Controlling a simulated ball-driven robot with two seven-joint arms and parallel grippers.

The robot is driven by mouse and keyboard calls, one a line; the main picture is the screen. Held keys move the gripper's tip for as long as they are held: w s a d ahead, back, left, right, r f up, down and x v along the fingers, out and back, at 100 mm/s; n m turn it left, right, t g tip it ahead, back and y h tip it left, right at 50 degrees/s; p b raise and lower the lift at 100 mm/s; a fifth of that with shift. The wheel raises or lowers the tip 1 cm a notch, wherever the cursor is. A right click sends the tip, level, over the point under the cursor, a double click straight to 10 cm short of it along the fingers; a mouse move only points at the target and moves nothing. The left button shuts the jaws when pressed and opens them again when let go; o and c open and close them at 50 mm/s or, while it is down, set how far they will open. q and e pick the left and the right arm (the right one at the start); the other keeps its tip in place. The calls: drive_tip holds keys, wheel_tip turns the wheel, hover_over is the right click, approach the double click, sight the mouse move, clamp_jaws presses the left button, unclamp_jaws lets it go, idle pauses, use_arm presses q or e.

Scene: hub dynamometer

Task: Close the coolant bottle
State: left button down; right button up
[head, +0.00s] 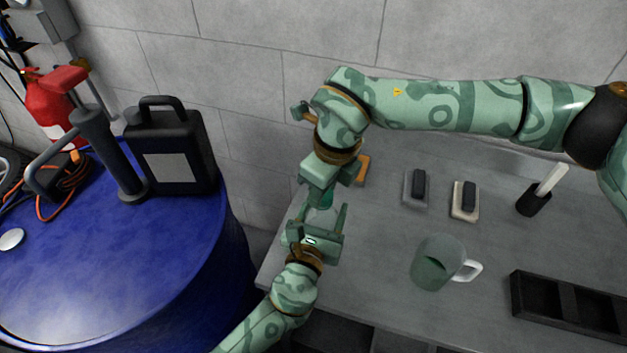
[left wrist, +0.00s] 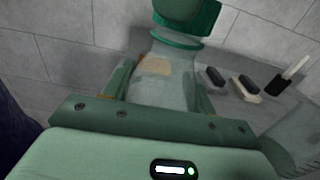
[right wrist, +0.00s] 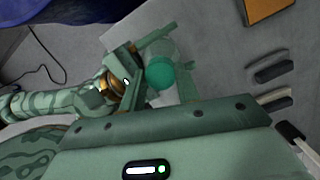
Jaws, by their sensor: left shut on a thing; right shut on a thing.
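The coolant bottle (left wrist: 158,85) is translucent and stands between the fingers of my left gripper (head: 318,224), which is shut on it near the table's left edge. In the head view the grippers mostly hide it. My right gripper (head: 322,192) reaches down from above, directly over the bottle's top. A round teal cap (right wrist: 160,73) shows between its fingers in the right wrist view, and the gripper is shut on it. A green ring (left wrist: 175,38) shows at the bottle's top, just under the right gripper. I cannot tell whether the cap is seated or tightened.
On the table (head: 390,318) are a translucent mug (head: 432,268), a black tray (head: 565,308), a black holder with a white stick (head: 536,200), two small dark-topped blocks and an orange item (head: 362,170). A blue drum (head: 130,255) bearing a black canister (head: 172,145) stands left.

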drive_tip(key=m, duration=0.6)
drive_tip(key=shift+s+a+t+h, duration=0.1)
drive_tip(key=shift+a+t+h, duration=0.15)
drive_tip(key=shift+t+h, duration=0.05)
drive_tip(key=m, duration=0.3)
drive_tip(key=shift+a+m+h, duration=0.1)
drive_tip(key=shift+m+h, duration=0.2)
drive_tip(key=shift+m, duration=0.1)
drive_tip(key=m, duration=0.7)
drive_tip(key=shift+a+h, duration=0.1)
drive_tip(key=shift+h, duration=0.3)
drive_tip(key=m, duration=0.4)
drive_tip(key=m+g+h, duration=0.1)
drive_tip(key=m, duration=0.3)
drive_tip(key=shift+w, duration=0.2)
drive_tip(key=m, duration=0.3)
drive_tip(key=shift+m+g, duration=0.3)
drive_tip(key=shift+m, duration=0.1)
drive_tip(key=m, duration=0.4)
drive_tip(key=shift+w+g, duration=0.15)
drive_tip(key=shift+g, duration=0.15)
drive_tip(key=m, duration=0.5)
drive_tip(key=shift+g+y, duration=0.3)
drive_tip(key=m, duration=0.3)
drive_tip(key=shift+w+d, duration=0.15)
drive_tip(key=shift+d, duration=0.1)
